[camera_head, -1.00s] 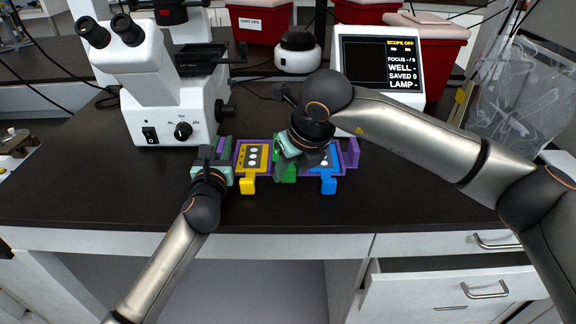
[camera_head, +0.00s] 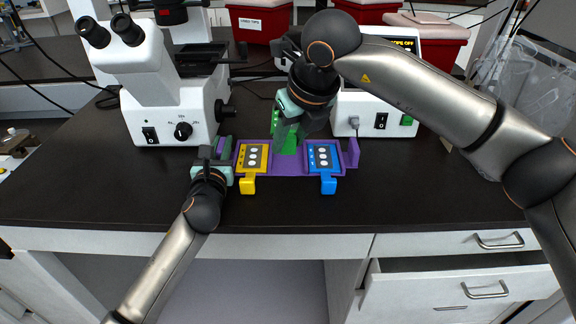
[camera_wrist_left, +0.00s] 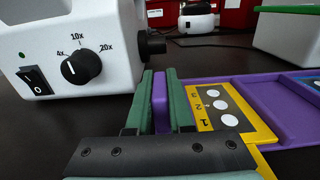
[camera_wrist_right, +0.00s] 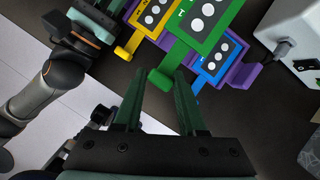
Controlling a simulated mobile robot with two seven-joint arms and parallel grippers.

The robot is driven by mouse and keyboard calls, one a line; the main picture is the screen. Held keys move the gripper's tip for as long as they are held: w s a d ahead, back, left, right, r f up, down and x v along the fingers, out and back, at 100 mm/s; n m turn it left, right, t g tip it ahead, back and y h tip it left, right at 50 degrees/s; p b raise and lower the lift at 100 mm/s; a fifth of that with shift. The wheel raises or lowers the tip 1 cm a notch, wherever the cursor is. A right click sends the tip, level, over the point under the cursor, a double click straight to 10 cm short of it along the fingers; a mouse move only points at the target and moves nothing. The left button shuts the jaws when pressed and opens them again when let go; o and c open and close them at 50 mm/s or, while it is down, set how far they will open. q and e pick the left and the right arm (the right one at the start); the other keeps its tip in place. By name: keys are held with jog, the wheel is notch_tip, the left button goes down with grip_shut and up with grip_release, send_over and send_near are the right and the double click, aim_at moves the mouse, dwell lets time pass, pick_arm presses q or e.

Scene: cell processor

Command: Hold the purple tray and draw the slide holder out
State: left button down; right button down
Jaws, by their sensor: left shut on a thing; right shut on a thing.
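The purple tray (camera_head: 289,169) lies on the black bench. My left gripper (camera_head: 215,153) is shut on its upright left handle, which shows between the fingers in the left wrist view (camera_wrist_left: 159,102). My right gripper (camera_head: 288,130) is shut on the tab of the green slide holder (camera_wrist_right: 183,45). The green holder is raised above the tray's middle and looks tilted in the head view; the gripper partly hides it. The yellow slide holder (camera_head: 253,158) sits in the tray's left place and the blue slide holder (camera_head: 322,158) in its right place.
A white microscope (camera_head: 165,90) stands behind left, close to my left gripper. A white device (camera_head: 372,112) with a cable stands behind right, partly behind my right arm. Red bins (camera_head: 262,22) are at the back. The bench front is clear.

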pick_arm(q)
jog(key=c, duration=0.7)
grip_release()
jog(key=shift+s, duration=0.1)
jog(key=s, duration=1.1)
jog(key=shift+s, duration=0.4)
jog(key=shift+s, duration=0.15)
pick_arm(e)
jog(key=shift+s, duration=0.1)
